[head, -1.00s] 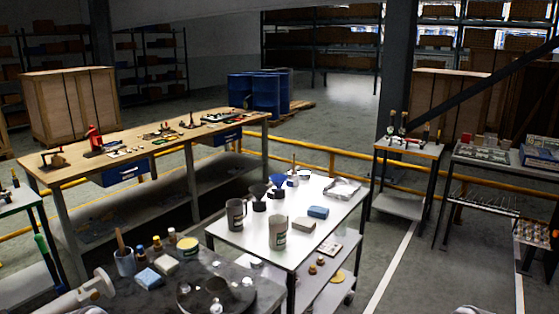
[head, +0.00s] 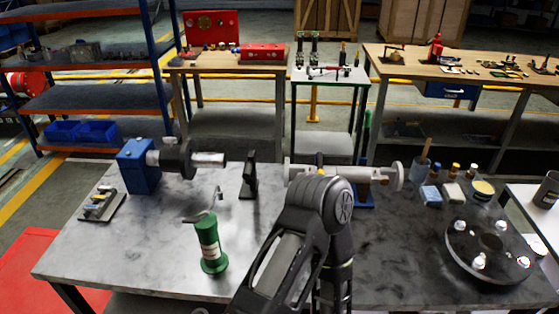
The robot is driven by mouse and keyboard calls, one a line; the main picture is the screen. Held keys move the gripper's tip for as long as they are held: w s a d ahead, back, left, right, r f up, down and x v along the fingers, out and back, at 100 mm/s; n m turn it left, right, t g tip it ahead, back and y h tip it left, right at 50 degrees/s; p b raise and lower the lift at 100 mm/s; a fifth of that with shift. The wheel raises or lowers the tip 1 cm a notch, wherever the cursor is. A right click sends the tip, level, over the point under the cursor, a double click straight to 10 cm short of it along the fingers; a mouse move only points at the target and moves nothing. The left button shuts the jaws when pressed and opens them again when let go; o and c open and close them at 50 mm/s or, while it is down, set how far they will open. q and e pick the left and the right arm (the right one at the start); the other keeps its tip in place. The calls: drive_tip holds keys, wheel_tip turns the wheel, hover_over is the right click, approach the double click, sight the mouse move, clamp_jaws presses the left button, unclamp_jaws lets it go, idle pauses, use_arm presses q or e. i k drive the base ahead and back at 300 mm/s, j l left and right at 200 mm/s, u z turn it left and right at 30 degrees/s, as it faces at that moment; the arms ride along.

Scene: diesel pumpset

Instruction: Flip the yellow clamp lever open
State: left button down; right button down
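No fingertips of either gripper show.
A blue housing (head: 138,165) with a shaft stands at the bench's left. A black upright bracket (head: 249,178) and a green hand-cranked cylinder (head: 211,245) stand mid-bench. A round plate (head: 487,250) with white knobs lies at right. Bare bench top (head: 130,255) shows at front left.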

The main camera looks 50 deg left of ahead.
sight(320, 164)
drive_tip(key=u, duration=1.4)
drive_tip(key=k, duration=0.05)
